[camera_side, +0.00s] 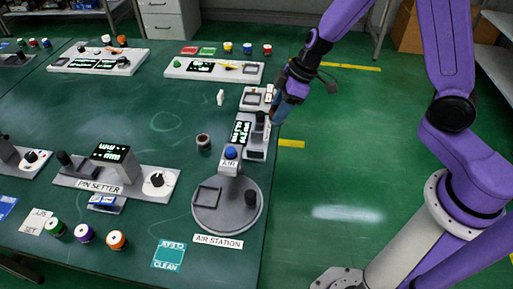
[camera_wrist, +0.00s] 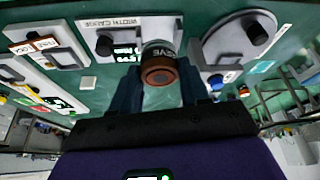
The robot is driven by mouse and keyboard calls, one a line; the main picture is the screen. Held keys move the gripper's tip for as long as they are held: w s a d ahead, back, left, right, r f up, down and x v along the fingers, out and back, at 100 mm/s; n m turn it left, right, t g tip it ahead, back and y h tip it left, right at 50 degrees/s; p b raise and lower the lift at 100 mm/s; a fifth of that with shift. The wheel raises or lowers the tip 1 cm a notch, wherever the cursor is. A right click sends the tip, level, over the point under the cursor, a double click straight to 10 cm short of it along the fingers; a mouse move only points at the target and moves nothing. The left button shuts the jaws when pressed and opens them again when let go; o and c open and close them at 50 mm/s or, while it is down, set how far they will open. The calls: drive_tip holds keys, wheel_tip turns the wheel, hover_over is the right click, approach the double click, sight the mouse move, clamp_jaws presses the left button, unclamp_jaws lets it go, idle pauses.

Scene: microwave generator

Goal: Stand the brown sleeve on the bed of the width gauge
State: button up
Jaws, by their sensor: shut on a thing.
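My gripper (camera_side: 279,112) is above the right edge of the green table, beside the width gauge (camera_side: 255,137). In the wrist view the brown sleeve (camera_wrist: 158,75) is between my two dark fingers, its brown ring end towards the camera. My gripper is shut on it. In the side view my fingers hide the sleeve. The width gauge also shows in the wrist view (camera_wrist: 95,38), behind and left of the sleeve, with its dark knob and display. I cannot tell the gap between sleeve and gauge; the sleeve covers part of that area.
A small dark cylinder with a pale band (camera_side: 203,142) stands left of the gauge. The air station (camera_side: 212,220) with its blue knob (camera_side: 230,152) is in front. Table left of the gauge is mostly clear.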

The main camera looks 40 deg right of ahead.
drive_tip(key=shift+s+d+n+g, duration=0.2)
drive_tip(key=shift+s+n+g, duration=0.2)
drive_tip(key=shift+s+n, duration=0.45)
drive_tip(key=s+r+n+g, duration=0.2)
drive_tip(key=s+n+g, duration=0.4)
drive_tip(key=n, duration=0.6)
drive_tip(key=n+t, duration=0.1)
drive_tip(key=n, duration=0.1)
hover_over(257, 147)
drive_tip(key=shift+h, duration=0.3)
drive_tip(key=f, duration=0.9)
drive_tip(key=shift+s+d, duration=0.15)
drive_tip(key=shift+s, duration=0.05)
drive_tip(key=shift+w+f, duration=0.15)
drive_tip(key=shift+f, duration=0.85)
drive_tip(key=shift+w+f, duration=0.15)
drive_tip(key=shift+f, duration=0.8)
drive_tip(key=o, duration=1.2)
drive_tip(key=shift+f, duration=0.1)
drive_tip(key=shift+c, duration=0.2)
